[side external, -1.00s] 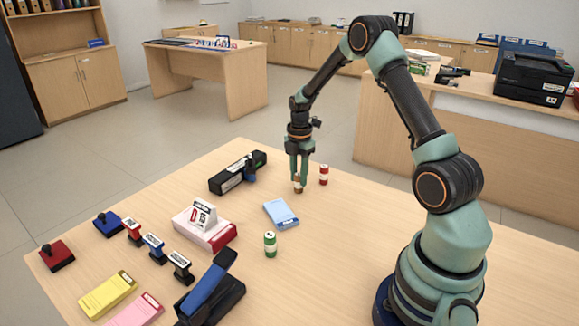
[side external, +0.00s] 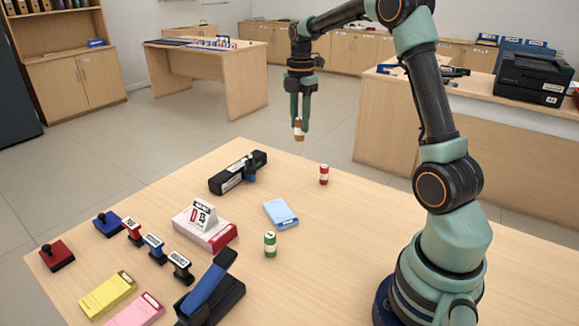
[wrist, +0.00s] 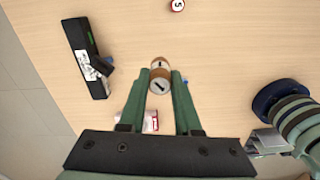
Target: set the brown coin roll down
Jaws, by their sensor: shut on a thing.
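The brown coin roll (side external: 298,130) is held between the fingers of my gripper (side external: 299,128), well above the tabletop (side external: 350,230) near its far edge. In the side view it hangs roughly upright, its lower end below the fingertips. In the wrist view the brown roll (wrist: 161,77) shows its numbered end between the two green fingertips (wrist: 161,80). My gripper is shut on it. A red coin roll (side external: 324,174) stands upright on the table below and to the right. A green coin roll (side external: 270,244) stands nearer the front.
A black device (side external: 238,172) lies at the table's far left edge. Stamps, yellow and pink pads, and a stapler-like blue tool (side external: 212,285) crowd the front left. Bare table lies around the red roll.

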